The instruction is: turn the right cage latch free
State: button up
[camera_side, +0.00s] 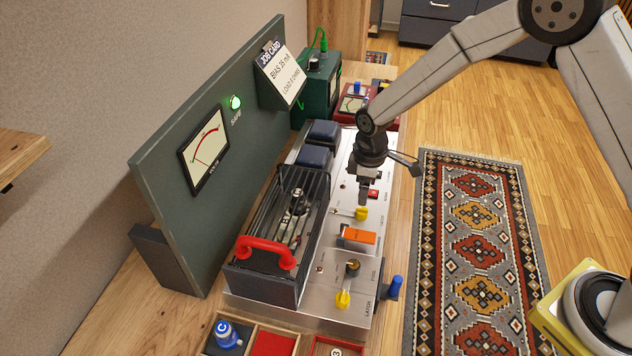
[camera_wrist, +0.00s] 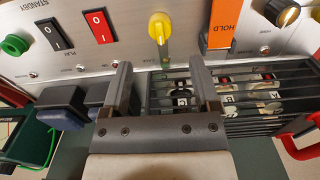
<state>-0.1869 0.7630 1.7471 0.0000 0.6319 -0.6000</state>
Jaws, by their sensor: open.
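Two yellow latch knobs sit on the steel panel beside the black barred cage (camera_side: 262,272). The far one (camera_side: 361,213) shows in the wrist view as a yellow knob (camera_wrist: 160,26), its pointer reaching toward the cage bars. Going by the panel's lettering read upright, this is the right latch. The near latch (camera_side: 343,300) is by the panel's front end in the side view. My gripper (camera_side: 363,198) is above the panel, close to the far latch. In the wrist view my gripper (camera_wrist: 160,72) is open and empty, the latch lying between the finger lines, beyond the tips.
An orange HOLD switch cover (camera_side: 359,236) and a black knob (camera_side: 352,267) stand near the latches. The cage has a red handle (camera_side: 266,249). A tall green meter panel (camera_side: 215,110) rises behind.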

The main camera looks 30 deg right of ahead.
aim_at(362, 208)
jog(key=shift+f, duration=3.7)
grip_shut()
